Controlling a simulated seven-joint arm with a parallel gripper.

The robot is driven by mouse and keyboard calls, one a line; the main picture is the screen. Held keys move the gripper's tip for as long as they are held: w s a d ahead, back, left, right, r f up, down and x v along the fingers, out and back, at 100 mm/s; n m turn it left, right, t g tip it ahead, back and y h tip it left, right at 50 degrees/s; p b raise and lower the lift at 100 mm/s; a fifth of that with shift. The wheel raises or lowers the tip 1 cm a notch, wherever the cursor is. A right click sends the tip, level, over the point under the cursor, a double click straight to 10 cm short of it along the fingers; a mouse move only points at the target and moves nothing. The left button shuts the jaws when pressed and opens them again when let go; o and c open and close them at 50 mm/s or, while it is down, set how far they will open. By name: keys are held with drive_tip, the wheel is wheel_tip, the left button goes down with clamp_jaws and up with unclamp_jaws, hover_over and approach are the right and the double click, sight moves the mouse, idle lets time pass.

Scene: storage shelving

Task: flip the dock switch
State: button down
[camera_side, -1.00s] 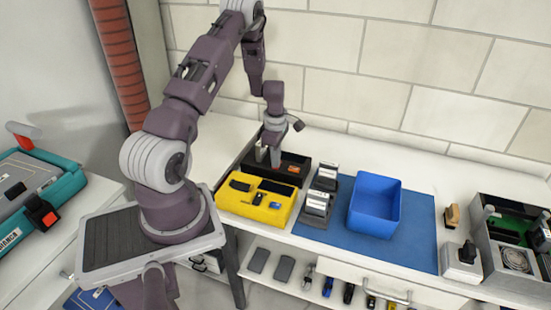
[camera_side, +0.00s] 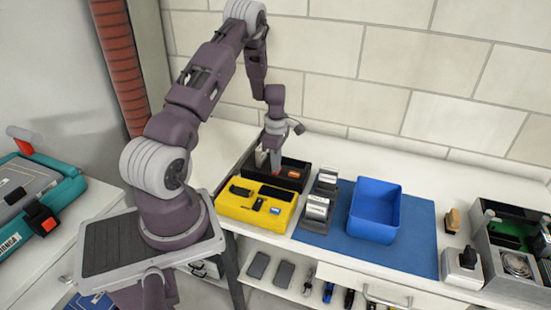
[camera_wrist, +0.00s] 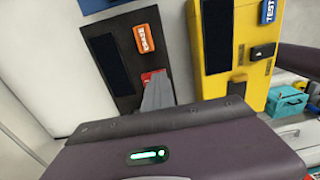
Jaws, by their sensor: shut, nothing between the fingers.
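A black dock (camera_side: 291,182) stands at the back left of the bench, and it also shows in the wrist view (camera_wrist: 122,40). An orange labelled part (camera_wrist: 143,38) is on its face. A red piece (camera_wrist: 150,75), perhaps the switch, shows just beyond my fingers. My gripper (camera_side: 276,170) is shut and empty, pointing down at the dock. In the wrist view its fingers (camera_wrist: 158,94) overlap the lower edge of the red piece. Whether they touch it, and which way the switch sits, I cannot tell.
A yellow unit (camera_side: 254,205) with a blue label marked TEST (camera_wrist: 267,11) stands close beside the black dock. Grey devices (camera_side: 317,207) and a blue bin (camera_side: 375,235) are to the right, on or by a blue mat (camera_side: 415,245). The wall is close behind.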

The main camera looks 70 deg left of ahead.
wheel_tip(320, 180, up, 14)
drive_tip(key=shift+s, duration=0.15)
drive_tip(key=shift+d, duration=0.15)
